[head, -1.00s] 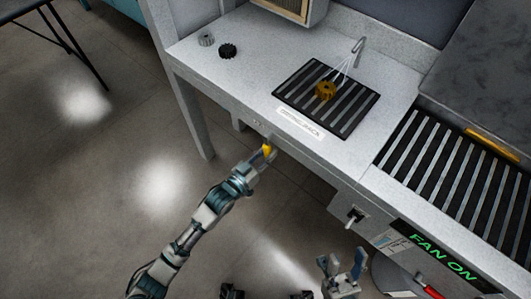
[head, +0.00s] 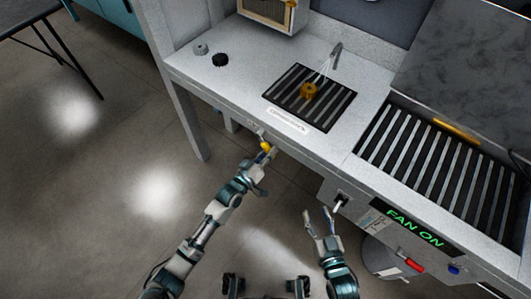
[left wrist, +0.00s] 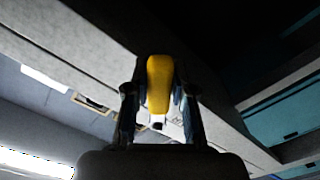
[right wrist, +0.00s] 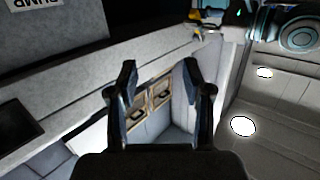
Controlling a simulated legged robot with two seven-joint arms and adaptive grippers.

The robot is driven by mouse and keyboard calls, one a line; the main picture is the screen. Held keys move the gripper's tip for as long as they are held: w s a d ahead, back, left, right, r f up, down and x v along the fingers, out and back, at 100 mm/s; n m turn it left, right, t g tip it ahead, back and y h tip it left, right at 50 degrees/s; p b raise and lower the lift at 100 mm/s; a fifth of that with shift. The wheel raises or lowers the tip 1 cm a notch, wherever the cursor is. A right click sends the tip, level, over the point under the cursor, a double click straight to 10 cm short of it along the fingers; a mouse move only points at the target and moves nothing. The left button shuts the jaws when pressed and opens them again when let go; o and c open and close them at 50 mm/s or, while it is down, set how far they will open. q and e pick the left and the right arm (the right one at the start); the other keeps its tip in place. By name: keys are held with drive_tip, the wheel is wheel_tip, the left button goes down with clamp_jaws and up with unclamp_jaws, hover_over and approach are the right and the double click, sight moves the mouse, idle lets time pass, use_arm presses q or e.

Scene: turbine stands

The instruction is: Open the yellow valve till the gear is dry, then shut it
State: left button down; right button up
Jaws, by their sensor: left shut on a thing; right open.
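The yellow valve (head: 266,146) is on the front of the grey bench; its handle also shows in the left wrist view (left wrist: 159,82) between the fingers. My left gripper (head: 262,155) is shut on it. The orange-brown gear (head: 308,91) sits on the dark slatted rack (head: 337,109), under a bent nozzle (head: 337,48). Thin white streams run from the nozzle to the gear. I cannot tell from the gear's surface whether it is wet. My right gripper (head: 319,222) is open and empty in front of the bench.
A grey gear (head: 201,49) and a black gear (head: 220,59) stand on the bench's left. On the right are a larger slatted bed (head: 430,165), a lit "FAN ON" sign (head: 414,227), a switch (head: 340,201) and a red handle (head: 411,262).

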use_arm(q)
drive_tip(key=shift+w+r, duration=0.2)
drive_tip(key=shift+r, duration=0.35)
drive_tip(key=c, duration=1.4)
unclamp_jaws()
drive_tip(key=o, duration=0.4)
drive_tip(key=shift+w+d+f, duration=0.1)
drive_tip(key=shift+f, duration=0.05)
drive_tip(key=shift+c, duration=0.2)
drive_tip(key=shift+o, duration=0.4)
drive_tip(key=shift+w+d+f, duration=0.1)
drive_tip(key=shift+d+f, duration=0.05)
drive_tip(key=shift+f, duration=0.15)
drive_tip(key=shift+s, duration=0.25)
drive_tip(key=v, duration=1.1)
drive_tip(key=shift+s+a, duration=0.2)
drive_tip(key=shift+c, duration=0.2)
